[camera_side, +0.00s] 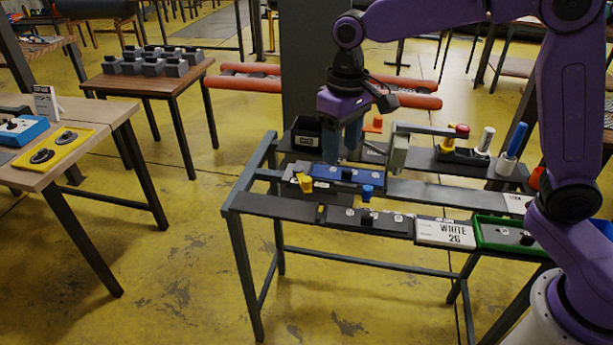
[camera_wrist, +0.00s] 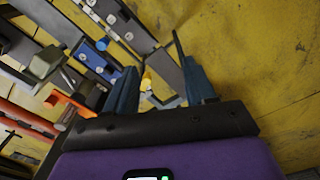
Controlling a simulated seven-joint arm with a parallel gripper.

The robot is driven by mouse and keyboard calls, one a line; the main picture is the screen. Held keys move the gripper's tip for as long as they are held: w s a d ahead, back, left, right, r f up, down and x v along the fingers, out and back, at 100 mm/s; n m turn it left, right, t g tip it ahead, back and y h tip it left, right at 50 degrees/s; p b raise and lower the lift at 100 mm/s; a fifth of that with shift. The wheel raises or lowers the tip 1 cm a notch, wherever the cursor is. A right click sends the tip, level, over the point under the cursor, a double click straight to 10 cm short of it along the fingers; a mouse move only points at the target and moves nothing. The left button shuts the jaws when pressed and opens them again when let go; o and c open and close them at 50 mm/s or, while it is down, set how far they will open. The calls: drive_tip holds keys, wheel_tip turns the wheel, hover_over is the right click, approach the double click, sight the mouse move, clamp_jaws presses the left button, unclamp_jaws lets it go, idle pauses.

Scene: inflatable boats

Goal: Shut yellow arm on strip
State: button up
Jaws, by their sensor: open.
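A small yellow arm (camera_side: 305,183) sticks up at the left end of a blue block (camera_side: 345,176) on the metal bench. In the wrist view the yellow arm (camera_wrist: 147,80) shows between my fingers, further off, with the blue block (camera_wrist: 97,62) to its left. I cannot tell which piece is the strip, nor whether the arm touches one. My gripper (camera_side: 343,155) points down above the back of the blue block, to the right of the yellow arm. Its blue fingers are apart and hold nothing; they also show in the wrist view (camera_wrist: 158,80).
A grey-green upright block (camera_side: 398,153) with a long bar stands right of my gripper. Behind are a red-topped piece (camera_side: 462,131) and white and blue cylinders.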

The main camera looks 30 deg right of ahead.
drive_tip(key=w+f+m, duration=0.1)
drive_tip(key=w+m, duration=0.2)
drive_tip(key=w, duration=0.6)
drive_tip(key=m, duration=0.3)
hover_over(306, 179)
drive_tip(key=f, duration=0.2)
wheel_tip(306, 179, down, 17)
drive_tip(key=shift+d+r, duration=0.1)
clamp_jaws()
